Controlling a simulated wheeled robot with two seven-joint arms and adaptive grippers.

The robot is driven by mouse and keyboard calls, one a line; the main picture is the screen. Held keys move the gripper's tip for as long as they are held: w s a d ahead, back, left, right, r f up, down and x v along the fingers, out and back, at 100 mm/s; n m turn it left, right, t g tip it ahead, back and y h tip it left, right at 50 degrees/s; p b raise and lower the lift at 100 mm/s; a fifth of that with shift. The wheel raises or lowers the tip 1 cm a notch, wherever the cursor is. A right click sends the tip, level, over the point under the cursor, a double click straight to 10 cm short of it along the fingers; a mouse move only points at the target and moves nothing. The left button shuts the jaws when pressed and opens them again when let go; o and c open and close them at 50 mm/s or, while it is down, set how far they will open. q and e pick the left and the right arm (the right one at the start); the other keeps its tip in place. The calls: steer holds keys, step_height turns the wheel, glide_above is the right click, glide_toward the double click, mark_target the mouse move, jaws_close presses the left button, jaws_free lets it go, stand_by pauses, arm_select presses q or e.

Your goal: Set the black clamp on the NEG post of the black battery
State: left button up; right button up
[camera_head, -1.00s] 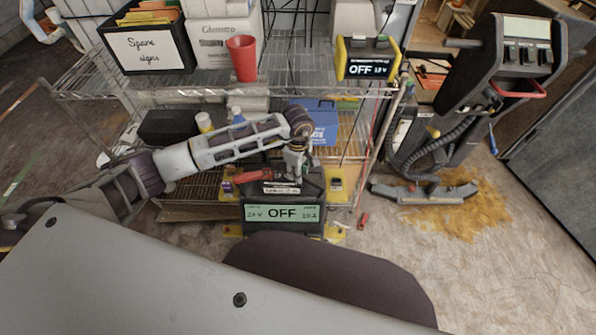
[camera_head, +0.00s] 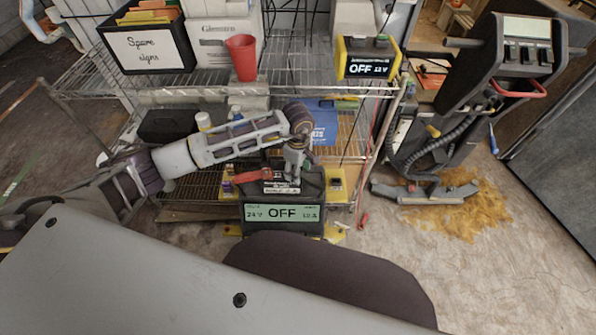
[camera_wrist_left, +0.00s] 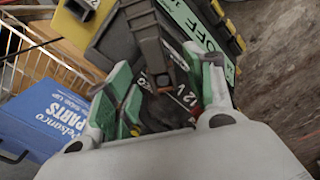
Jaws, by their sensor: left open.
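The black battery (camera_head: 313,184) stands low in front of the rack, with a charger showing OFF (camera_head: 283,213) just in front of it. The battery's 12 V label (camera_wrist_left: 182,97) shows between my fingers in the left wrist view. My left gripper (camera_head: 291,178) is over the battery top; in the left wrist view its green-padded fingers (camera_wrist_left: 165,92) are apart. A dark pronged piece (camera_wrist_left: 152,42), which looks like the black clamp, lies between them. I cannot tell whether it sits on the NEG post; the post is hidden. A red clamp (camera_head: 253,175) lies at the battery's left.
The wire rack (camera_head: 180,95) stands behind, with a red cup (camera_head: 242,57), a sign box (camera_head: 150,42) and a yellow-black charger (camera_head: 367,58). A blue box (camera_head: 322,122) is on its lower shelf.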

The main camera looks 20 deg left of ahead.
arm_select(q)
step_height(320, 180, up, 11)
stand_by(0.6)
stand_by(0.9)
step_height(320, 180, up, 9)
steer(key=p, duration=0.9)
steer(key=shift+r+p, duration=0.55)
